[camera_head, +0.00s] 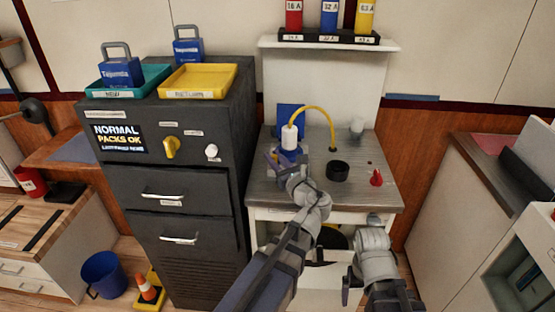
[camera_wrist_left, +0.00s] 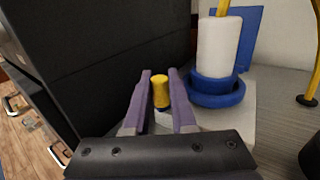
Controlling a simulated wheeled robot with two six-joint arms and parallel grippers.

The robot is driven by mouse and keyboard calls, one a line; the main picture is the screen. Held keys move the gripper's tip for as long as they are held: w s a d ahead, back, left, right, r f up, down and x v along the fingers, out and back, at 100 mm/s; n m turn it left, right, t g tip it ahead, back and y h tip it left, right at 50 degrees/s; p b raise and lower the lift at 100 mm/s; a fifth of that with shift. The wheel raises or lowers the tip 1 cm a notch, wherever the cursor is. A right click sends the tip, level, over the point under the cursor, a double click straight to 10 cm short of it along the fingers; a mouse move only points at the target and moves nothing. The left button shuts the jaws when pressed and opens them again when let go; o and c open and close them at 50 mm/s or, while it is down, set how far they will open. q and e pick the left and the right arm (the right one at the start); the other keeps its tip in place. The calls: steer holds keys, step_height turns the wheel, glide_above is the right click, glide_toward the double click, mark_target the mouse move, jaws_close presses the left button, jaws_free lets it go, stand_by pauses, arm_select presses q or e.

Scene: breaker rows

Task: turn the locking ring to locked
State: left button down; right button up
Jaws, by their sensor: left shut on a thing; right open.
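A white cylindrical plug (camera_head: 289,138) with a yellow cable stands upright in a blue ring (camera_wrist_left: 218,92) at the back left of the grey worktable (camera_head: 262,190). A short yellow peg (camera_wrist_left: 160,91) stands just left of the ring in the left wrist view; whether it joins the ring is hidden. My left gripper (camera_wrist_left: 160,98) has its purple fingers on either side of the peg and is shut on it. It also shows beside the plug in the head view (camera_head: 279,158). My right gripper (camera_head: 352,283) is open and empty, low in front of the table.
A black round cup (camera_head: 337,171) and a red knob (camera_head: 376,178) are on the table to the right. A dark cabinet (camera_head: 185,225) stands close on the left. A shelf (camera_head: 330,42) with coloured breakers is above.

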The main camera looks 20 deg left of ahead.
arm_select(q)
steer(key=shift+a, duration=0.2)
stand_by(0.3)
steer(key=c, duration=0.7)
jaws_free()
steer(key=shift+c, duration=0.2)
steer(key=v, duration=0.8)
